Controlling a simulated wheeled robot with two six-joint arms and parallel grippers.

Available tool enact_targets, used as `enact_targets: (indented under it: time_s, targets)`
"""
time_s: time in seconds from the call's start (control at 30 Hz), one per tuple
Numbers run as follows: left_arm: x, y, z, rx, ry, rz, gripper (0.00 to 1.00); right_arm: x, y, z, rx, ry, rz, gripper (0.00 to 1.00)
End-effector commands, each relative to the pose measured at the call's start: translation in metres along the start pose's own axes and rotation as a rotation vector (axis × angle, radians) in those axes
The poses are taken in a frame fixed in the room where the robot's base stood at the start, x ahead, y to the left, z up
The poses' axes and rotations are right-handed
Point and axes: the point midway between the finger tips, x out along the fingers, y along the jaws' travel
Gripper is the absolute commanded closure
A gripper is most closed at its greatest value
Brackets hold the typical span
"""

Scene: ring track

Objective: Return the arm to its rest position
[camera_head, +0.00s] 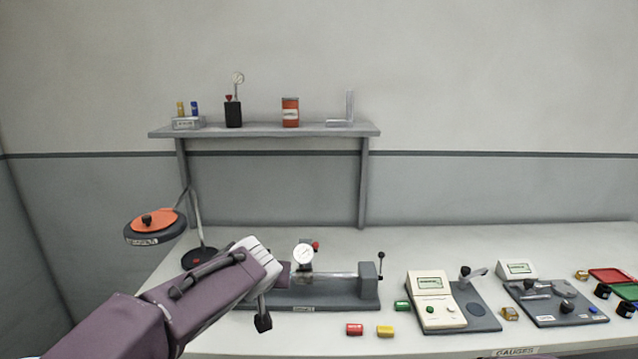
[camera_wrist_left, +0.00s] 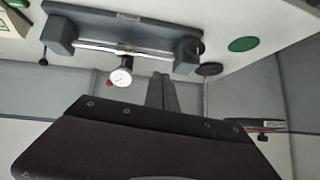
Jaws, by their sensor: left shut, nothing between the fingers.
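My left arm (camera_head: 190,300) comes in from the lower left of the head view, reaching up over the bench. Its left gripper (camera_head: 284,274) is at the end of this arm, shut and empty, in front of the left end of the gauge rig. A large dark part of my gripper (camera_wrist_left: 140,140) fills the lower middle of the left wrist view. The rig (camera_wrist_left: 125,22) also shows upside down in the wrist view.
A wall shelf (camera_head: 265,130) is behind. Red (camera_head: 354,330) and yellow (camera_head: 385,331) blocks lie in front of the rig. Meters (camera_head: 436,300) and trays (camera_head: 612,275) crowd the right.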

Motion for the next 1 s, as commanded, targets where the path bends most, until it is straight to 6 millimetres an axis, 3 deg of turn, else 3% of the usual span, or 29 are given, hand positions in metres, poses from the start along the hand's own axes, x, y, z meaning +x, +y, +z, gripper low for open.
enact_targets:
  time_s: [0.17, 0.33, 0.5, 0.63, 0.67, 0.7, 0.73, 0.8, 1.0]
  targets:
    - [0.021, -0.039, 0.072, -0.067, -0.173, -0.045, 1.0, 0.0, 0.0, 0.0, 0.0, 0.0, 0.0, 1.0]
    - [0.026, -0.067, 0.174, -0.129, -0.402, -0.057, 1.0, 0.0, 0.0, 0.0, 0.0, 0.0, 0.0, 1.0]
    - [0.007, -0.069, 0.275, -0.162, -0.62, -0.013, 1.0, 0.0, 0.0, 0.0, 0.0, 0.0, 0.0, 1.0]
    - [-0.016, -0.053, 0.336, -0.129, -0.747, 0.063, 1.0, 0.0, 0.0, 0.0, 0.0, 0.0, 0.0, 1.0]
    - [-0.019, -0.049, 0.344, -0.104, -0.759, 0.092, 1.0, 0.0, 0.0, 0.0, 0.0, 0.0, 0.0, 1.0]
    - [-0.016, -0.047, 0.339, -0.035, -0.738, 0.127, 1.0, 0.0, 0.0, 0.0, 0.0, 0.0, 0.0, 1.0]
    - [-0.031, -0.049, 0.321, -0.029, -0.736, 0.128, 1.0, -0.023, 0.0, -0.002, 0.0, -0.002, 0.0, 1.0]
    - [-0.048, -0.052, 0.302, -0.032, -0.737, 0.125, 1.0, -0.049, -0.001, -0.005, 0.0, 0.0, 0.0, 1.0]
    - [-0.089, -0.059, 0.255, -0.031, -0.736, 0.125, 1.0, -0.111, -0.002, -0.011, 0.0, 0.0, 0.0, 1.0]
